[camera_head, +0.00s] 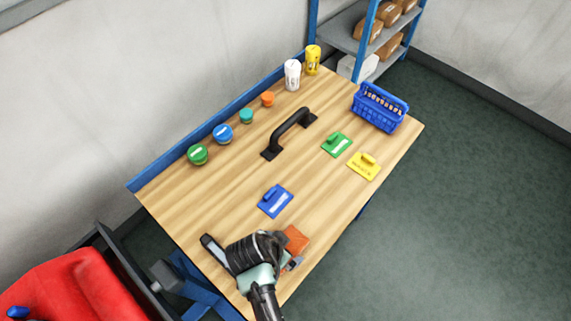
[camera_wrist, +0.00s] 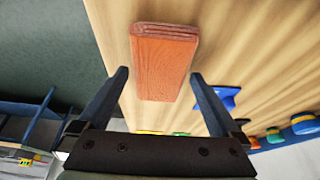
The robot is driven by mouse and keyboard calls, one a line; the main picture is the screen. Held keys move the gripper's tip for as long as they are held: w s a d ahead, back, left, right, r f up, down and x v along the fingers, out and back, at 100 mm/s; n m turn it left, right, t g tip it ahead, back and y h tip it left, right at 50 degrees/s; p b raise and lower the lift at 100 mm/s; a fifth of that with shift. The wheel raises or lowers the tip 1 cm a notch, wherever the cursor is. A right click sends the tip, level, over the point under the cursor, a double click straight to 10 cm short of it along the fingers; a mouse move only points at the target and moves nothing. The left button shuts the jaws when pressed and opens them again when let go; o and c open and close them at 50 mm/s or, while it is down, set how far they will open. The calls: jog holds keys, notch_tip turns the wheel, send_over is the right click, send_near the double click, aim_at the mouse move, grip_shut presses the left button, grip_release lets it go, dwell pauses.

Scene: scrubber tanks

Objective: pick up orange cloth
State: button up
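The orange cloth (camera_head: 295,239) is a folded, block-like piece on the near end of the wooden table (camera_head: 240,180). It is partly hidden by my arm in the head view. In the wrist view the orange cloth (camera_wrist: 164,62) lies ahead of my gripper, roughly centred between the fingers. My gripper (camera_wrist: 158,78) is open, with its two dark fingers spread wide on either side of the cloth's line. Nothing is held between them. I cannot tell the exact gap from fingertips to cloth.
A blue tagged plate (camera_head: 275,201) lies just beyond the cloth. Green (camera_head: 337,144) and yellow (camera_head: 364,166) plates, a black handle (camera_head: 290,133) and a blue basket (camera_head: 379,107) are farther off. Several round-capped items line the back edge. A red object (camera_head: 70,295) is at lower left.

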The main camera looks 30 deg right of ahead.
jog(key=c, duration=1)
notch_tip(320, 180, up, 10)
jog(key=shift+r+b, duration=0.1)
jog(key=shift+b, duration=0.25)
